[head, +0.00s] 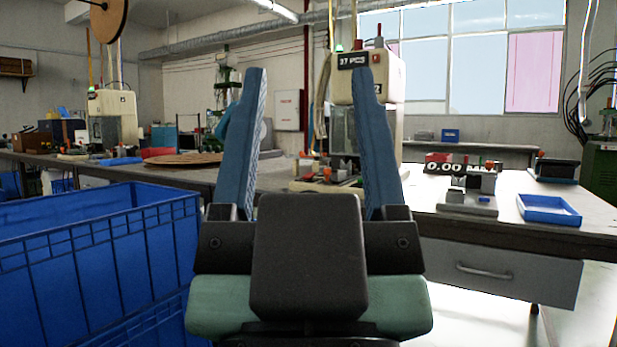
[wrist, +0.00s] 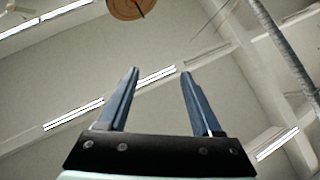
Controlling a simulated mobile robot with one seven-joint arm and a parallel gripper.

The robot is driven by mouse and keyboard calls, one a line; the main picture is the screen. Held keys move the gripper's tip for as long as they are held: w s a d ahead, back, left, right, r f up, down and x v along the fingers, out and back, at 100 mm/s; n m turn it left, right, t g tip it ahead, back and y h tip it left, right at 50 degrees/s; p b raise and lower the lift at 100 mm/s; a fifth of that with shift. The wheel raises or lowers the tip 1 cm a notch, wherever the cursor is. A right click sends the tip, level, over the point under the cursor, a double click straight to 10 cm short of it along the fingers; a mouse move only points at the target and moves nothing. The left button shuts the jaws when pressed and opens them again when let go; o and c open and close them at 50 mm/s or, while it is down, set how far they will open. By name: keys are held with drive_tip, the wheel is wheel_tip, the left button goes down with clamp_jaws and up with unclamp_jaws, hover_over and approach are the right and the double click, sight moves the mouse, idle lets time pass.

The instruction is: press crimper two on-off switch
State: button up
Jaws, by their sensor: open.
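A cream crimping machine (head: 398,78) stands on the workbench behind my gripper in the head view. It has a dark "37 PCS" display (head: 353,60) and a mark that looks like a 2 on its front. Red and green parts sit on its top. I cannot make out its on-off switch; my right finger hides part of the machine. My gripper (head: 308,75) is open and empty, its two blue fingers pointing up, well short of the machine. In the wrist view my gripper (wrist: 160,72) is also open, against the ceiling.
Blue crates (head: 95,215) stand close at the left. A second cream machine (head: 112,117) is farther back left. On the bench (head: 415,192) to the right are a gauge with a "0.00" display (head: 460,166) and a blue tray (head: 548,210). A drawer (head: 500,272) hangs below the bench.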

drive_tip(key=shift+c, duration=0.2)
drive_tip(key=shift+c, duration=1.1)
drive_tip(key=shift+r+p, duration=0.35)
drive_tip(key=shift+c, duration=1.3)
wheel_tip(320, 180, up, 5)
drive_tip(key=p, duration=0.5)
clamp_jaws()
wheel_tip(320, 180, up, 48)
drive_tip(key=p, duration=4.7)
drive_tip(key=shift+f+p, duration=0.15)
drive_tip(key=shift+p, duration=0.2)
